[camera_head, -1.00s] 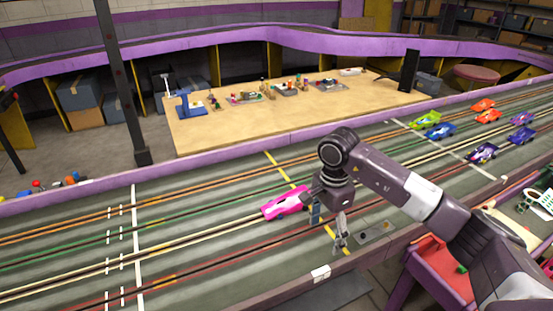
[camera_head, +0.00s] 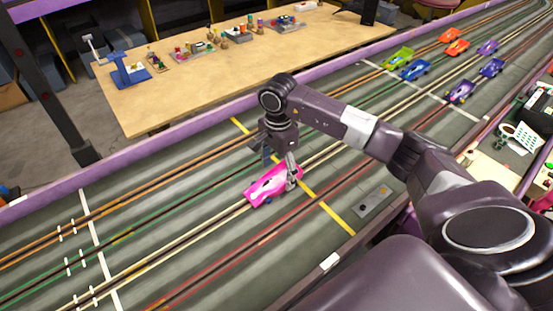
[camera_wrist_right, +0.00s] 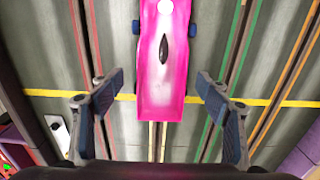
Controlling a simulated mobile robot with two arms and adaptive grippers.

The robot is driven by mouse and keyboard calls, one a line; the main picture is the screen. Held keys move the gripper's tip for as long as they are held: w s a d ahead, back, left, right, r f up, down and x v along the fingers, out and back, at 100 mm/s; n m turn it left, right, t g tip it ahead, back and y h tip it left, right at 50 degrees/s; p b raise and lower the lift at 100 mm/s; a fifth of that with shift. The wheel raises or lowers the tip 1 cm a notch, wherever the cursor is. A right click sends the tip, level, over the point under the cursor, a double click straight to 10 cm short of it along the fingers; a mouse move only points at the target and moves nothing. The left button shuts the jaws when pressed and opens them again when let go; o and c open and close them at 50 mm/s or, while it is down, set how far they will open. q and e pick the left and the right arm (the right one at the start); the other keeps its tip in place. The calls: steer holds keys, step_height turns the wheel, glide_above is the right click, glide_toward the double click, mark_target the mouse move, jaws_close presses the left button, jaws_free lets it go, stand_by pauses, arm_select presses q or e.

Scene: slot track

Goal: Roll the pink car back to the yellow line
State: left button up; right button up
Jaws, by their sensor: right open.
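The pink car (camera_head: 266,188) sits on the track in a cream-coloured lane, and most of it lies left of the yellow line (camera_head: 333,216). In the right wrist view the pink car (camera_wrist_right: 163,75) lies lengthwise between my fingers, and its lower end overlaps the yellow line (camera_wrist_right: 272,102). My right gripper (camera_head: 281,168) is over the car's right end; in the wrist view the gripper (camera_wrist_right: 160,86) is open, one finger on each side of the car, with gaps showing. Part of the car's right end is hidden by a finger in the head view. My left gripper is not in view.
Several other cars, such as a green one (camera_head: 398,58) and an orange one (camera_head: 457,47), stand farther up the track at the right. A white line (camera_head: 97,245) crosses the lanes at left. The purple wall (camera_head: 190,120) borders the track, with a wooden table (camera_head: 190,90) beyond.

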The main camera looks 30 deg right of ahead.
mark_target(278, 175)
step_height(278, 175, down, 2)
steer(key=shift+w+f, duration=0.1)
steer(key=shift+f, duration=0.35)
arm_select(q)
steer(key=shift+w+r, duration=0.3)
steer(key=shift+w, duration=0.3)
arm_select(e)
steer(key=shift+f, duration=0.1)
steer(key=shift+c, duration=0.3)
steer(key=c, duration=1.3)
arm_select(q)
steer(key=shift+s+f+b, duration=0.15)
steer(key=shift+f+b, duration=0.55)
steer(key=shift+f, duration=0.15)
arm_select(e)
steer(key=shift+w+d, duration=0.2)
steer(key=shift+d, duration=1.8)
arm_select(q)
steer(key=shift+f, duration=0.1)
arm_select(e)
steer(key=shift+d, duration=0.15)
arm_select(q)
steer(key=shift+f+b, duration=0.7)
steer(key=shift+b, duration=0.05)
arm_select(e)
steer(key=shift+w+d, duration=0.2)
steer(key=shift+d, duration=1.65)
